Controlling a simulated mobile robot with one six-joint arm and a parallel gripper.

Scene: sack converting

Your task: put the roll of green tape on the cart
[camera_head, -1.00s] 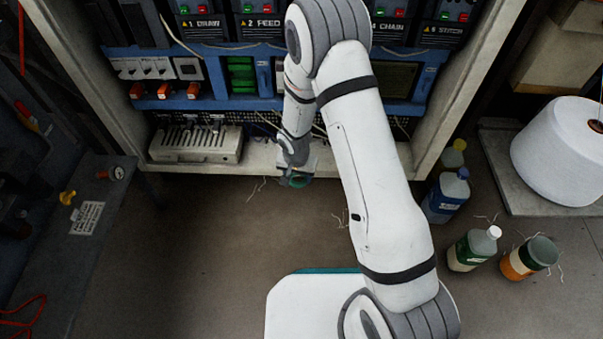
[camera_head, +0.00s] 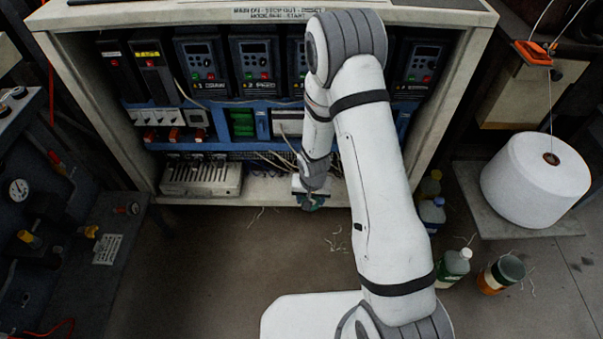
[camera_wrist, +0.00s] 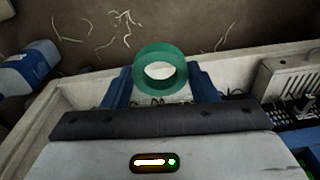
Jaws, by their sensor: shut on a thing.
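The roll of green tape (camera_wrist: 160,52) is a green ring in the wrist view, held between the two blue fingers of my gripper (camera_wrist: 160,85). My gripper is shut on it. In the head view my gripper (camera_head: 309,200) is small, at the front edge of the open cabinet's floor, and only a bit of the green tape (camera_head: 311,206) shows there. The tape appears to be just in front of the cabinet edge, above the floor. No cart can be made out in either view.
The open electrical cabinet (camera_head: 70,17) is full of drives and wires. Several bottles (camera_head: 452,268) and a can (camera_head: 500,274) stand on the floor at right. A white yarn cone (camera_head: 535,180) sits on a slab. A dark bench (camera_head: 85,265) is at left.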

